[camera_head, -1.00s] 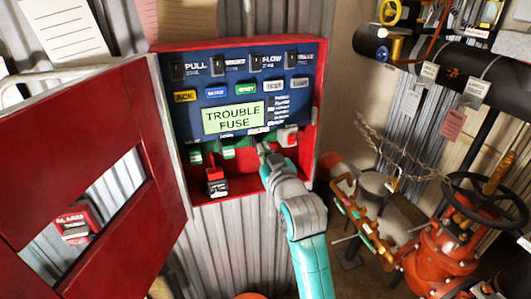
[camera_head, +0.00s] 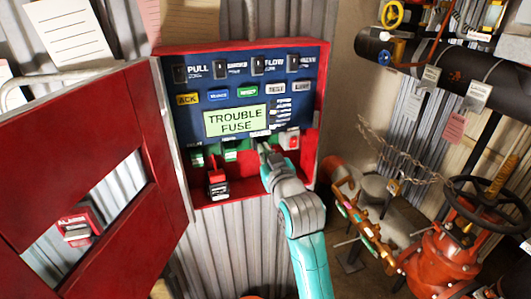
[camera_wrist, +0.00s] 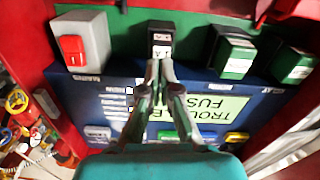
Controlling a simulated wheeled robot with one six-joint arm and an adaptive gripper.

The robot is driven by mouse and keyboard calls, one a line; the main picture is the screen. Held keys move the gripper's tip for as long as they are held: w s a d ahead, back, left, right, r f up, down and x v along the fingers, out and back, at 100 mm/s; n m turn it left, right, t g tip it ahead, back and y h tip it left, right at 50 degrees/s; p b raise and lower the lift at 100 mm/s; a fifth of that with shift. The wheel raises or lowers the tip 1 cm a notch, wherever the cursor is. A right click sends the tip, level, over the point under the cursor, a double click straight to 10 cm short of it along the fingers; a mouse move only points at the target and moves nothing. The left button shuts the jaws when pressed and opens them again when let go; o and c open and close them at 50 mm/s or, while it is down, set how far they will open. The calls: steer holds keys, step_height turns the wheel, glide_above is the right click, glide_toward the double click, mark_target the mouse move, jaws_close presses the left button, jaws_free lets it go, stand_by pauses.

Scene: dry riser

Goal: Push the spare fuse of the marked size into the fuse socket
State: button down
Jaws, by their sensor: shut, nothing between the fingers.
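My gripper (camera_head: 263,149) is shut and empty, its fingertips at the lower row of the open red panel box. In the wrist view my gripper (camera_wrist: 162,66) points at a small black block with a white label (camera_wrist: 161,38), on the green strip. The fingertips are at or just short of its near face; I cannot tell whether they touch. I cannot tell whether this block is the fuse, the socket, or a fuse seated in it. Two green blocks with white labels, one nearer (camera_wrist: 236,55) and one farther (camera_wrist: 292,62), sit to its right. The size marking is not readable.
A grey block with a red switch (camera_wrist: 82,46) stands left of the fingertips in the wrist view. A red and black block (camera_head: 217,184) sits on the box's bottom ledge. The display (camera_head: 234,120) reads "TROUBLE FUSE". The open red door (camera_head: 110,190) fills the left.

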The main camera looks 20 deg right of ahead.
steer(key=shift+w, duration=0.3)
steer(key=s, duration=1.5)
steer(key=s+f+g, duration=0.2)
steer(key=s+f, duration=1.5)
steer(key=f, duration=0.4)
steer(key=s+f, duration=0.1)
steer(key=s, duration=1)
steer(key=s+f+m+g, duration=0.1)
steer(key=s+f, duration=0.1)
steer(key=s, duration=1)
steer(key=shift+f, duration=0.3)
